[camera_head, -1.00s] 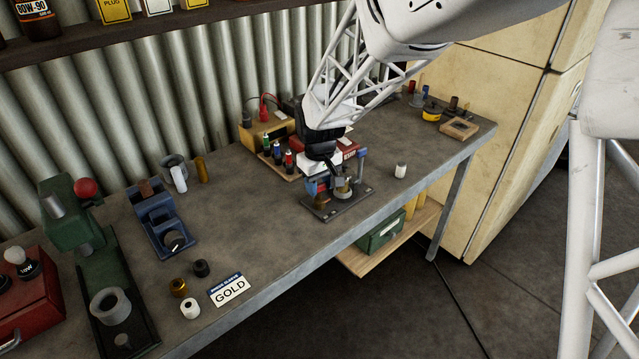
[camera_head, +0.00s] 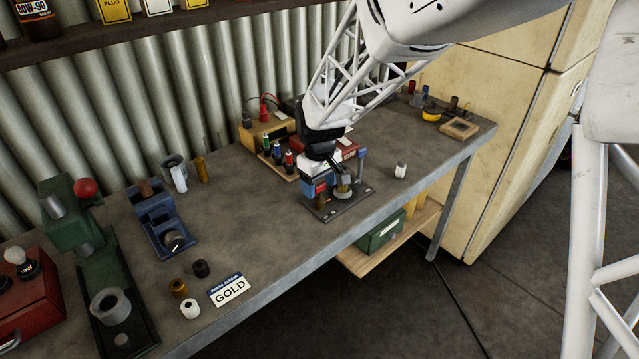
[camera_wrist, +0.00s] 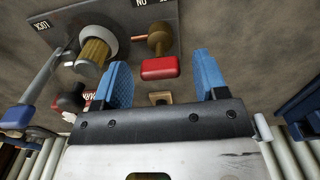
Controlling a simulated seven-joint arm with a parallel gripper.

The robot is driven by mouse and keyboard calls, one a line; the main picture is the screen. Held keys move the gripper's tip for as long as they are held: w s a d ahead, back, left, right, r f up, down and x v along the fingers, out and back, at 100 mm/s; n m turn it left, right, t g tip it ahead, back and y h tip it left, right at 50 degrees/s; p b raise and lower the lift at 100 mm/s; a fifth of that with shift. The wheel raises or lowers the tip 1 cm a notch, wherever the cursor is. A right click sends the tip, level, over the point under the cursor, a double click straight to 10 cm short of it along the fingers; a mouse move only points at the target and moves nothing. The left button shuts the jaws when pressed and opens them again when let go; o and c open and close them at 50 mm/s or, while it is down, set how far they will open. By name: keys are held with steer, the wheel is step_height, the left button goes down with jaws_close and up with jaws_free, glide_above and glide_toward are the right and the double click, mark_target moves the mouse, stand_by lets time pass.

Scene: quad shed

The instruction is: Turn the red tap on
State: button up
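The red tap handle (camera_wrist: 160,68) is a short red bar on a brass tap body (camera_wrist: 160,40), in the upper middle of the wrist view. The tap stands on a dark grey plate (camera_wrist: 190,50) with an upside-down label partly cut off at the top edge. My gripper (camera_wrist: 161,62) is open, with a blue finger on each side of the red handle and a visible gap to both. Whether the fingertips reach as deep as the handle is unclear. In the head view, the red handle (camera_head: 320,188) shows beside the blue fingers, over the plate (camera_head: 345,207) on the bench.
A ribbed brass part with a pale ring (camera_wrist: 97,48) stands left of the tap on the plate. A grey post with a blue end (camera_wrist: 18,117) is further left. A red box (camera_head: 342,149) and small bottles (camera_head: 277,153) stand behind. A white-capped piece (camera_head: 400,170) stands to the right.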

mark_target(320, 185)
steer(key=shift+r, duration=0.1)
steer(key=shift+r, duration=3.75)
steer(key=s+d+r+m+t, duration=0.1)
steer(key=s+d+r+m, duration=0.1)
steer(key=s+d, duration=0.6)
steer(key=s+d+r+m, duration=0.2)
steer(key=s+d+m, duration=0.2)
steer(key=s+d, duration=0.3)
steer(key=s+d+r+m+t, duration=0.1)
steer(key=s+d+r+m, duration=0.2)
steer(key=s+d, duration=0.5)
steer(key=s, duration=0.7)
steer(key=shift+s+d+t, duration=0.3)
steer(key=shift+s+d, duration=0.05)
